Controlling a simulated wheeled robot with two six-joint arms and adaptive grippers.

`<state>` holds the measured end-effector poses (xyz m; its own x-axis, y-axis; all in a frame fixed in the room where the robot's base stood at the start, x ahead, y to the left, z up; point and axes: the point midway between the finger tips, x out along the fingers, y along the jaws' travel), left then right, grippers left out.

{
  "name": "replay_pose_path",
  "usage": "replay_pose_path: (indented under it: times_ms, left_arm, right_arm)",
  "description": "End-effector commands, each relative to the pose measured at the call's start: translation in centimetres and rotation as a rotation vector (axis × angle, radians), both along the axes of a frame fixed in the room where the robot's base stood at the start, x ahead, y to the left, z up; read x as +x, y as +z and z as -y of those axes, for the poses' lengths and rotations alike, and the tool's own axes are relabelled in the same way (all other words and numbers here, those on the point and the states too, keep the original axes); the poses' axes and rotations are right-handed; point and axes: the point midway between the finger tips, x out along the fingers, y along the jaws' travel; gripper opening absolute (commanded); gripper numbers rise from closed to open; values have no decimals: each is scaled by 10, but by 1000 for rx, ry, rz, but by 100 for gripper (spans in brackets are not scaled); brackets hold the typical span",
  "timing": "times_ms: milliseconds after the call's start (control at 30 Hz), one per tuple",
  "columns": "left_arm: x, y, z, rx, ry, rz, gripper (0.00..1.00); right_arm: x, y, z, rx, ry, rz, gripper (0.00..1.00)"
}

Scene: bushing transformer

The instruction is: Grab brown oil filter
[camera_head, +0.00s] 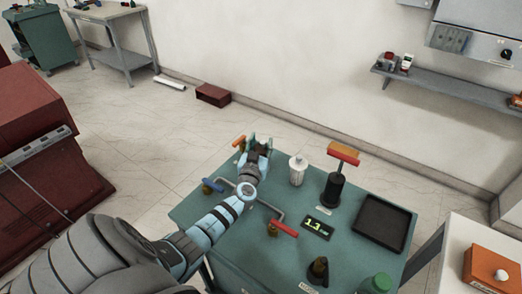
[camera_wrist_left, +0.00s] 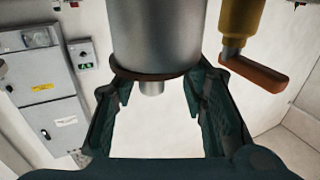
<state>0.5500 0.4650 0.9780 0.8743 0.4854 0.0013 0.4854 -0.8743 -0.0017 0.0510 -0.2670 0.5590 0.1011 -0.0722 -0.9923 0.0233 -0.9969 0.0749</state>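My left gripper (camera_head: 258,145) is over the back left edge of the green table, with its fingers spread. In the left wrist view its fingers (camera_wrist_left: 160,105) stand apart on either side of a grey metal cylinder (camera_wrist_left: 158,35) with a brown lower rim (camera_wrist_left: 152,74). A gap shows beside the fingers, and I cannot tell whether they touch it. A dark brown object (camera_head: 318,270) stands at the table's front edge. I cannot tell for certain which thing is the brown oil filter. My right gripper is not in view.
The green table (camera_head: 255,262) also holds a white canister (camera_head: 297,172), a black cylinder (camera_head: 332,190), a black tray (camera_head: 381,224) and a small display (camera_head: 317,225). An orange-handled brass valve (camera_wrist_left: 255,72) is close beside the left gripper. A green-capped item (camera_head: 377,284) stands at front.

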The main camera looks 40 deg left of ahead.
Motion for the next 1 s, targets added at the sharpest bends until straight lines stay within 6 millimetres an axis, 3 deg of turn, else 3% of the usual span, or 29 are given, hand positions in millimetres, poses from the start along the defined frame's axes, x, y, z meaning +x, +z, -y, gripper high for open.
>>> replay_pose_path:
  times_ms: [33,200,633,767,1000]
  left_arm:
    - [1,0,1,-2,-4,0,24]
    - [2,-1,3,-5,-8,-1,0]
    - [2,8,4,-8,-10,1,0]
    - [2,31,4,-6,-10,3,0]
    - [2,97,4,-7,-10,7,0]
  right_arm:
    - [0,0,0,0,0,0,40]
    - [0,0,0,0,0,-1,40]
    - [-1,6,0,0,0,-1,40]
    - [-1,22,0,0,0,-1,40]
    - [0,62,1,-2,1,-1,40]
